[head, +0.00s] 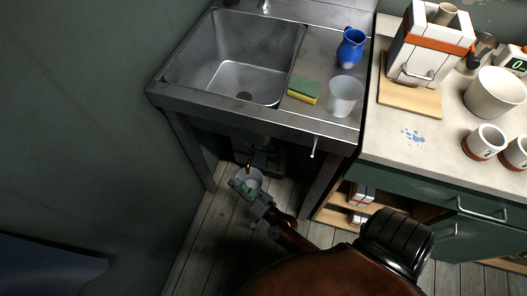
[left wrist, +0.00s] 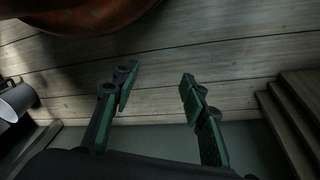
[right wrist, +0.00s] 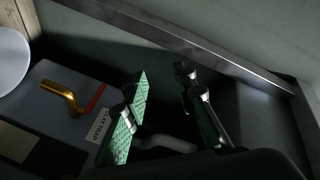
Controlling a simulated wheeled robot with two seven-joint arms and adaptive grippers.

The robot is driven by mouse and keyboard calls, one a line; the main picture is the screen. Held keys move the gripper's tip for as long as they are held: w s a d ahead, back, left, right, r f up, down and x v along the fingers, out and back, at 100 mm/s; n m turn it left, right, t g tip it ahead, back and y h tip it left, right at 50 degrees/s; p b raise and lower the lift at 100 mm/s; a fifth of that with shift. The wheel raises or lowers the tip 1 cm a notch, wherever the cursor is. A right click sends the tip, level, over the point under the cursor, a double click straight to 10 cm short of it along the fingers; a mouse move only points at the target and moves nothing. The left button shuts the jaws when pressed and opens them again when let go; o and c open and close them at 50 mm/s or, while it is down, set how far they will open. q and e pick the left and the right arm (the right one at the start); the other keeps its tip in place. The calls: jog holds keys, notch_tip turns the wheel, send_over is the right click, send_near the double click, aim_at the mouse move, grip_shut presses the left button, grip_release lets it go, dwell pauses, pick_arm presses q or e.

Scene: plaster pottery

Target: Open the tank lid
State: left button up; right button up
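The tank, a grey box under the sink, is labelled "CLAY TRAP" on its top in the right wrist view (right wrist: 65,105); in the head view (head: 272,158) it is mostly in shadow. A brass lever (right wrist: 62,97) lies on its top beside a red stripe (right wrist: 94,98); it shows small in the head view (head: 250,166). I see no clear opening in the top. My right gripper (right wrist: 163,75) is open and empty, to the right of the label; the head view shows it under the sink (head: 241,186). My left gripper (left wrist: 160,72) is open and empty above floorboards.
A pale cup (left wrist: 14,100) shows in the left wrist view. A counter with a cabinet (head: 400,185) stands to the right.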

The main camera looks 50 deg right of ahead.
jog(key=w+d+r+m+h+p, duration=0.1)
jog(key=w+d+r+m+h, duration=0.2)
jog(key=w+d+m+h, duration=0.35)
jog(key=m+g+h+p, duration=0.2)
jog(key=m+g+h, duration=0.5)
jog(key=m+g, duration=0.55)
send_near(261, 152)
jog(key=d+f+m+t, duration=0.1)
jog(key=d+f+t, duration=0.1)
pick_arm(q)
notch_tip(261, 152, up, 6)
jog(key=s+a+g+b, duration=0.1)
jog(key=s+b, duration=0.1)
jog(key=b, duration=0.1)
jog(key=shift+a+r, duration=0.2)
jog(key=shift+a, duration=0.05)
pick_arm(e)
jog(key=shift+g, duration=0.35)
jog(key=shift+r+x, duration=0.15)
jog(key=shift+x, duration=1.9)
jog(key=shift+r+x, duration=0.2)
jog(key=shift+x, duration=1.8)
pick_arm(q)
jog(key=shift+s, duration=0.1)
pick_arm(e)
jog(key=shift+w, duration=0.15)
grip_shut()
